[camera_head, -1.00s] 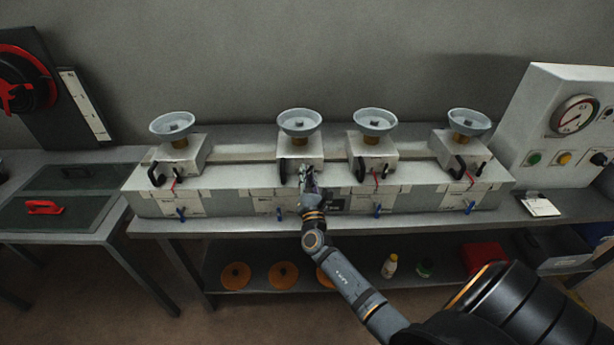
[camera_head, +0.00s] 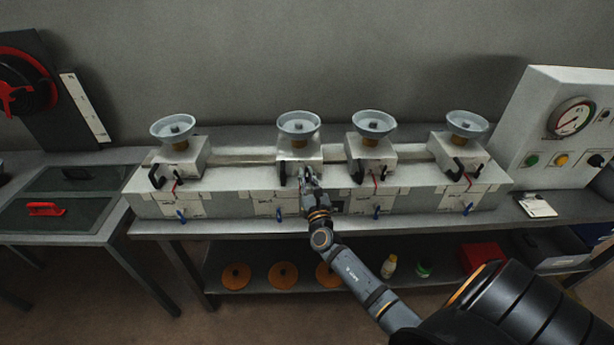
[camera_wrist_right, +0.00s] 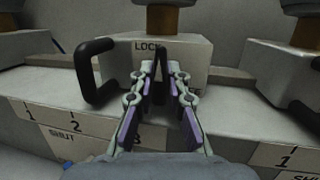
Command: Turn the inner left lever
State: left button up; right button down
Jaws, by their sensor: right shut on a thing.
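The inner left unit is a pale block (camera_head: 300,154) with a grey round dish on top, second from the left on the long bench fixture. Its lever (camera_wrist_right: 159,60) shows in the right wrist view as a narrow dark piece between the fingertips, upright below the word LOCK. My right gripper (camera_head: 309,172) is at the front of this block, and its two fingers (camera_wrist_right: 161,75) are shut on the lever. The fingers hide most of the lever in the head view. A black fixed handle (camera_wrist_right: 91,72) stands left of the fingers, apart from them. My left gripper is not in view.
Similar units stand at the far left (camera_head: 178,158), inner right (camera_head: 371,155) and far right (camera_head: 459,148). Small blue taps (camera_head: 377,210) line the fixture's front. A gauge panel (camera_head: 560,125) stands at the right. The space in front of the fixture is open.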

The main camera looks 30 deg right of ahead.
jog(key=shift+f, duration=0.1)
jog(key=c, duration=1.6)
grip_release()
jog(key=v, duration=1.2)
jog(key=s+d+f+m+g+y, duration=0.1)
jog(key=s+f+m+g, duration=0.3)
jog(key=f, duration=0.7)
jog(key=s+d+f+m+g, duration=0.1)
jog(key=s+f+m+g, duration=0.3)
jog(key=f, duration=0.6)
jog(key=s+f+m+g+y, duration=0.15)
jog(key=s+f+m, duration=0.35)
jog(key=f, duration=0.6)
jog(key=s+a+f+m+g+y, duration=0.2)
jog(key=s+a+f+m+g, duration=0.1)
jog(key=s+f+m, duration=0.6)
jog(key=s+a+f+m+g+y, duration=0.1)
jog(key=s+a+f+m+g, duration=0.2)
jog(key=s, duration=1.3)
notch_tip(320, 180, down, 6)
jog(key=m+g, duration=0.2)
jog(key=m, duration=0.5)
jog(key=shift+s+a+y, duration=0.35)
jog(key=shift+s, duration=0.05)
